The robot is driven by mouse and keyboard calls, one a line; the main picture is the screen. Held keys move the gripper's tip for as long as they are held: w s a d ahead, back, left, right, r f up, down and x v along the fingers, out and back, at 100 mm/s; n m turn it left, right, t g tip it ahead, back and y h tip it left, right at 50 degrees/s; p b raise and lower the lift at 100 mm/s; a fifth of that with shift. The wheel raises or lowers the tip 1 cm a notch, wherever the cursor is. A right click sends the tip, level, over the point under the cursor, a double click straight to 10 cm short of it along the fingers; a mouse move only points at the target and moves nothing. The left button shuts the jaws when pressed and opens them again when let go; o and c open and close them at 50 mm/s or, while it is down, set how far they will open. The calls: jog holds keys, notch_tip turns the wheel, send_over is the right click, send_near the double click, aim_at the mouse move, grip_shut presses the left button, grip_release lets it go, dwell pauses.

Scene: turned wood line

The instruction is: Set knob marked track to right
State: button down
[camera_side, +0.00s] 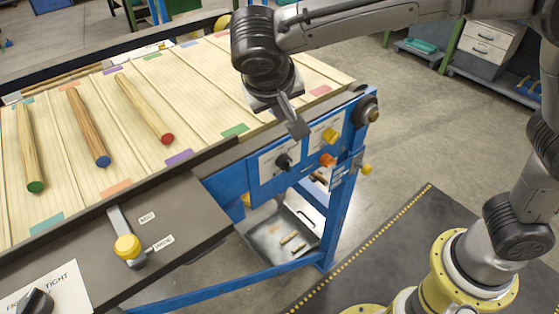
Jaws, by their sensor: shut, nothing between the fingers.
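My gripper (296,128) is shut and empty. It points down above the blue control panel (258,174) at the end of the wooden table. A black knob (284,161) on a white plate sits just below and left of the fingertips, apart from them as far as I can see. A yellow knob (330,135) and an orange knob (327,160) sit to the right on the same panel. Another black knob (36,302) is at the lower left on a plate with "TIGHT" legible. I cannot read which knob is marked track.
A yellow-knobbed lever (127,246) stands on the dark front ledge. Several turned wood rods, with green (36,187), blue (103,161) and red (167,139) ends, lie on the slatted table. A metal tray (280,240) with wood pieces is below. A round dark handle (368,108) juts from the panel's right.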

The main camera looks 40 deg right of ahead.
aim_at(286, 160)
jog(key=s+a+f+n, duration=0.2)
jog(key=a+f+n, duration=0.1)
jog(key=a+f, duration=0.4)
jog(key=x, duration=0.3)
jog(key=d+x, duration=0.1)
jog(key=x, duration=0.5)
jog(key=shift+d+r, duration=0.2)
jog(key=shift+d, duration=0.95)
jog(key=shift+d+r+m+y, duration=0.25)
jog(key=shift+d+m+y, duration=0.2)
jog(key=shift+y, duration=0.55)
jog(key=shift+d+r+y, duration=0.25)
jog(key=shift+d+y, duration=0.2)
jog(key=shift+y, duration=0.45)
jog(key=shift+d+m+y, duration=0.25)
jog(key=shift+d+y, duration=0.1)
jog(key=shift+y, duration=0.5)
jog(key=shift+d+m+y, duration=0.2)
jog(key=shift+d+y, duration=0.15)
jog(key=shift+y, duration=0.5)
jog(key=shift+d, duration=0.7)
jog(key=shift+d+f, duration=0.1)
jog(key=shift+d, duration=0.05)
